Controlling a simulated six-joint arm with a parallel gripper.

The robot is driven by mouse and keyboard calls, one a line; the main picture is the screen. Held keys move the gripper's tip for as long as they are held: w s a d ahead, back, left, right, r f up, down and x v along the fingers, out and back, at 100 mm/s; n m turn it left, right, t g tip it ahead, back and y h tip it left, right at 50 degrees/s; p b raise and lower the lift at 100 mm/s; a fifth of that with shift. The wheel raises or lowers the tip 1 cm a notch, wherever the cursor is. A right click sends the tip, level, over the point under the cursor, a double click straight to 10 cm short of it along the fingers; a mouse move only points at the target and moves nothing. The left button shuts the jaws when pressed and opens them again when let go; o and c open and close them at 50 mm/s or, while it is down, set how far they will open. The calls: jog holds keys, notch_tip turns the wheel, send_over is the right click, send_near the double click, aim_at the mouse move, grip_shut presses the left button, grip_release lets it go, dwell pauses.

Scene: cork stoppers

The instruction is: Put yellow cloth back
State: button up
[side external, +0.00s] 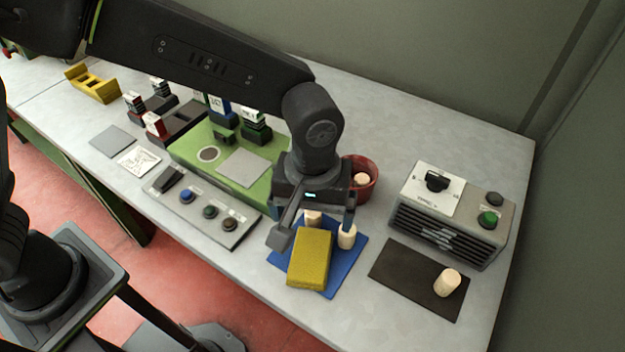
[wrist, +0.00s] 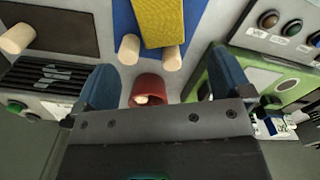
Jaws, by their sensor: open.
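The yellow cloth (side external: 310,258), a thick block-like piece, lies on the blue mat (side external: 275,259) near the table's front edge. It also shows at the top of the wrist view (wrist: 160,20). My gripper (side external: 314,230) is open and hangs by the cloth's back end, with no hold on it. Two pale cork stoppers (wrist: 129,49) (wrist: 172,58) are by that end of the cloth; in the side view, one (side external: 347,236) stands to its right and the other (side external: 313,217) is partly hidden behind it. The height of the fingertips above the mat is hard to tell.
A red pot (side external: 367,172) with a cork in it stands behind my gripper. At right are a dark mat (side external: 405,275) with a cork (side external: 447,283) and a grey control box (side external: 450,225). A button panel (side external: 205,208) and green board (side external: 190,155) are at left.

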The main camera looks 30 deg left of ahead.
notch_tip(320, 180, up, 8)
jog(key=a+r+m+t, duration=0.1)
jog(key=a+r, duration=0.3)
jog(key=a, duration=0.5)
jog(key=s+a+m+t, duration=0.1)
jog(key=s+a+t, duration=0.1)
jog(key=s+a, duration=0.3)
jog(key=s+a+m+t, duration=0.2)
jog(key=s+a, duration=0.3)
jog(key=a, duration=0.7)
jog(key=shift+s+a+r+m+t, duration=0.25)
jog(key=shift+s+r+m+t, duration=0.05)
jog(key=shift+s+r+t, duration=0.1)
